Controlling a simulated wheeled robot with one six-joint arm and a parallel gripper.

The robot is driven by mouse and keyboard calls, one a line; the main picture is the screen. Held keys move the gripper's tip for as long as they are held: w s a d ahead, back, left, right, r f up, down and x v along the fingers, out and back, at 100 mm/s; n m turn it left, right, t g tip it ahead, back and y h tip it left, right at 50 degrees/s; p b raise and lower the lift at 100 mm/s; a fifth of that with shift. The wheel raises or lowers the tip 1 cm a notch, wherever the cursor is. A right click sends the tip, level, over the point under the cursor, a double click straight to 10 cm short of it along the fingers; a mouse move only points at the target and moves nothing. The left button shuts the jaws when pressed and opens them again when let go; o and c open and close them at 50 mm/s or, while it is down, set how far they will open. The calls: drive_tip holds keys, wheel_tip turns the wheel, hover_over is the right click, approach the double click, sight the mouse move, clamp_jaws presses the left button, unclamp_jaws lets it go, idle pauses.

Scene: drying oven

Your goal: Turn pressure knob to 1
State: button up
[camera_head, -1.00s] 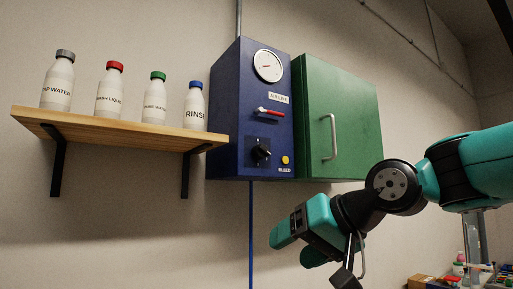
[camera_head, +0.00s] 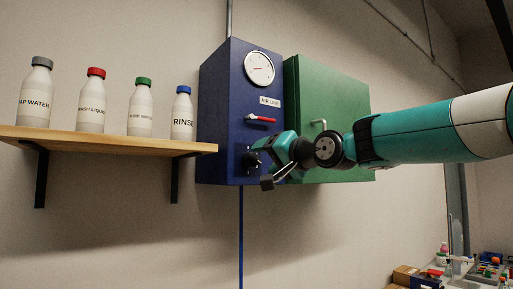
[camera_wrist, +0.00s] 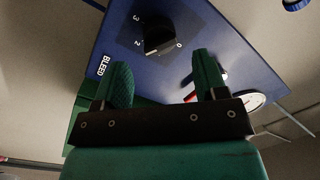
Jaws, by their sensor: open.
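The black pressure knob (camera_head: 251,160) is low on the front of the blue air-line box (camera_head: 220,110). It also shows in the wrist view (camera_wrist: 158,38), with the marks 3, 2 and 0 readable around it. The mark 1 is not visible, and I cannot tell where the knob points. My gripper (camera_wrist: 162,60) is open, its two green fingers apart and nothing between them. The knob appears just beyond the fingertips, roughly between them. In the head view my gripper (camera_head: 262,152) is beside the knob on its right, partly covering the box's lower front.
A pressure gauge (camera_head: 259,68) and a red-handled lever (camera_head: 260,119) are above the knob. The BLEED label (camera_wrist: 104,65) is near the left finger. A green cabinet (camera_head: 335,105) adjoins on the right. A wooden shelf (camera_head: 100,145) with several bottles is on the left.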

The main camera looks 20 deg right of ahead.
sight(257, 159)
drive_tip(key=shift+p+x, duration=0.85)
drive_tip(key=shift+x, duration=1.45)
drive_tip(key=shift+c, duration=0.3)
drive_tip(key=c, duration=0.8)
